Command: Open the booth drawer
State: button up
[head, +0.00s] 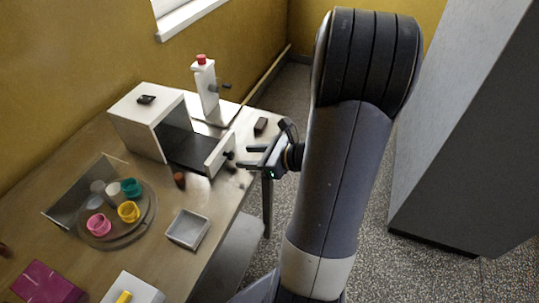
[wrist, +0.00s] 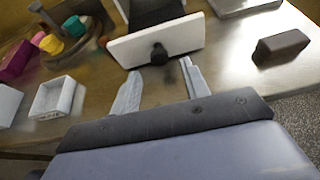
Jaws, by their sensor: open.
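The white booth (head: 140,118) stands on the table near the wall with its front facing right. Its drawer shows as a dark tray (head: 192,150) reaching out from the booth, with an upright white front panel (head: 218,157). The panel also shows in the wrist view (wrist: 185,35). A dark knob (wrist: 158,53) sits at the middle of the panel. My gripper (head: 244,156) is open and empty, just outside the drawer front. In the wrist view my two fingers (wrist: 160,74) point at the panel, one on each side of the knob's line, with no visible contact.
A white red-capped stand (head: 207,88) is behind the booth. A dark block (head: 261,125) lies near the table edge. A round tray (head: 147,223) with several cups, a grey bin (head: 188,229) and a magenta box (head: 45,284) stand in front. A grey cabinet (head: 450,130) is at right.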

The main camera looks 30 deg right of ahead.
aim_at(233, 157)
jog(key=v, duration=0.7)
jog(key=shift+s, duration=0.15)
dwell(0.4)
jog(key=shift+x, duration=5.4)
